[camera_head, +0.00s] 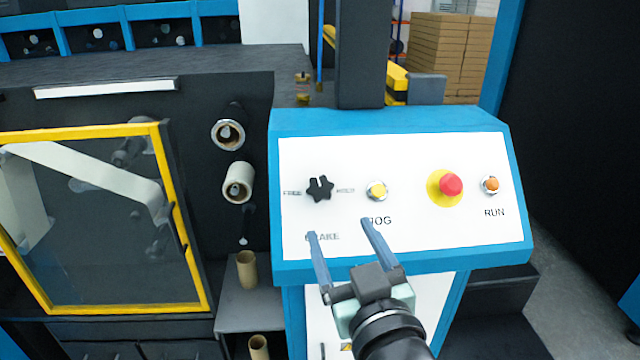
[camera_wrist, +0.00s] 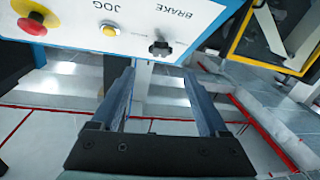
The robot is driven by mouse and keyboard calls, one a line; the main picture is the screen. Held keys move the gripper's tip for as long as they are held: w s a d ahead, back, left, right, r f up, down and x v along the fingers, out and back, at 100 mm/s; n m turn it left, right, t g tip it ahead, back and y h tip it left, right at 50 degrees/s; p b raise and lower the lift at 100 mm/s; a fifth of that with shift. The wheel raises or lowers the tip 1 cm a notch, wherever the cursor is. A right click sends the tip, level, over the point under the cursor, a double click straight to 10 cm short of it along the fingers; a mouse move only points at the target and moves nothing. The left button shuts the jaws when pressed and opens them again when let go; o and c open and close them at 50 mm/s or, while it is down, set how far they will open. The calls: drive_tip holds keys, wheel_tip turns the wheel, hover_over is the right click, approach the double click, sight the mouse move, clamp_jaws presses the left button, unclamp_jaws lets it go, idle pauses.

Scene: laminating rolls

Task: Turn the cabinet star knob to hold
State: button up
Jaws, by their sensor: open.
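The black star knob (camera_head: 320,189) is on the white face of the control panel, between the labels FREE on its left and HOLD on its right, above the label BRAKE. A notch or mark on it points about upward. It also shows in the wrist view (camera_wrist: 160,47), beyond the fingers. My gripper (camera_head: 340,228) is open and empty, with two blue fingers spread apart. In the head view the fingertips appear below the knob, over the BRAKE and JOG labels. In the wrist view the gripper (camera_wrist: 162,72) has nothing between its fingers, and they look clear of the knob.
The blue-framed panel (camera_head: 400,120) also carries a yellow JOG button (camera_head: 376,191), a red emergency button (camera_head: 450,184) and an orange RUN button (camera_head: 491,185), all right of the knob. A yellow-framed clear door (camera_head: 105,225) and rollers (camera_head: 238,184) are to the left.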

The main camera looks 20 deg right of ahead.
sight(321, 189)
drive_tip(key=w, duration=0.3)
drive_tip(key=w+d+p, duration=0.1)
drive_tip(key=w, duration=0.3)
drive_tip(key=w+p, duration=0.1)
drive_tip(key=w, duration=0.3)
drive_tip(key=shift+d, duration=0.25)
clamp_jaws()
